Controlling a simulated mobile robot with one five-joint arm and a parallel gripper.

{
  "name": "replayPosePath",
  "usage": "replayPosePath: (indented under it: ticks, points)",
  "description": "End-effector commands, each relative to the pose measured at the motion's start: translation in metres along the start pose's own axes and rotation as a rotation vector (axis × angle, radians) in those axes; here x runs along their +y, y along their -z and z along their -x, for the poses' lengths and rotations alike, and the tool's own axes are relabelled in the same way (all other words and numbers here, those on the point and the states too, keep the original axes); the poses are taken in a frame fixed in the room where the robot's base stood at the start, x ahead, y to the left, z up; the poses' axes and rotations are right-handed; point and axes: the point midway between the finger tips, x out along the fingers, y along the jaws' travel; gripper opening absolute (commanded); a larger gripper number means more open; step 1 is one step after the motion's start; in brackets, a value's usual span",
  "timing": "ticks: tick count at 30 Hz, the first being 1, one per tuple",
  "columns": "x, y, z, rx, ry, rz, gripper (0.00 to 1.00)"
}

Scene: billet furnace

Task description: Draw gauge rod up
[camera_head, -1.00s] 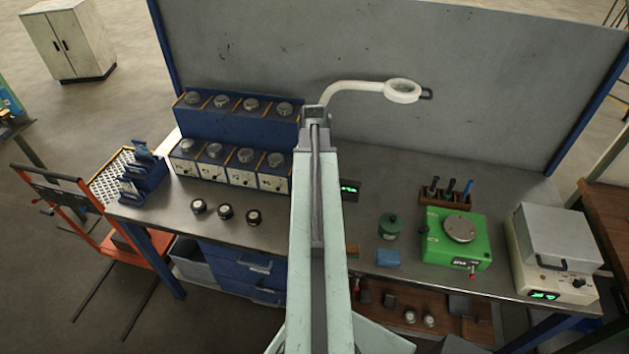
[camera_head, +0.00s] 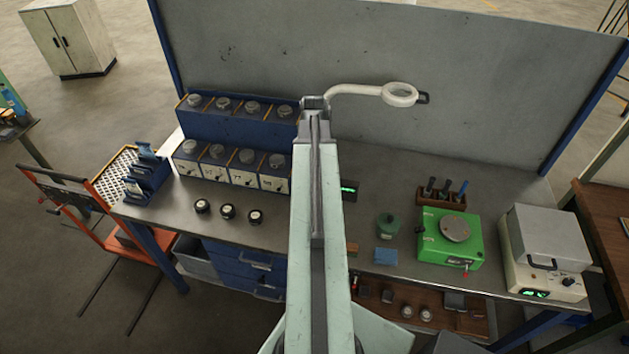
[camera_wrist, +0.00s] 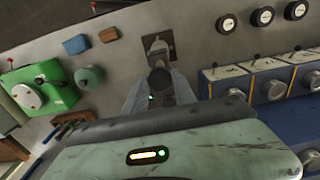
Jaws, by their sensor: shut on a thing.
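In the wrist view my gripper (camera_wrist: 159,92) is over the bench top, its two grey fingers shut on a dark, round-ended piece (camera_wrist: 158,78), which I take to be the gauge rod. Just beyond it is a dark square plate (camera_wrist: 168,51) with a pale fitting (camera_wrist: 156,43) on it, set on the bench. I cannot tell how far the rod stands out of anything below it. In the head view my own arm hides the gripper and the rod. A small dark unit with a green display (camera_head: 348,188) shows beside the arm.
Blue racks with round knobs (camera_head: 240,122) stand left of my arm, three dark round gauges (camera_head: 228,212) in front. At right are a green pot (camera_head: 387,225), a blue block (camera_head: 386,257), a green machine (camera_head: 450,238) and a pale box (camera_head: 545,245). A magnifier lamp (camera_head: 400,94) stands behind.

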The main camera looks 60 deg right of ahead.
Motion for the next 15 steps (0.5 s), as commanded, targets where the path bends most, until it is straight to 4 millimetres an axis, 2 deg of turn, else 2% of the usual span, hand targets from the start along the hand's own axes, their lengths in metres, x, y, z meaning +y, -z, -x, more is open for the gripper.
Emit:
replayPosePath:
  ticks: [15]
  points:
    - [-0.002, 0.0, 0.029, 0.001, 0.005, 0.002, 0.06]
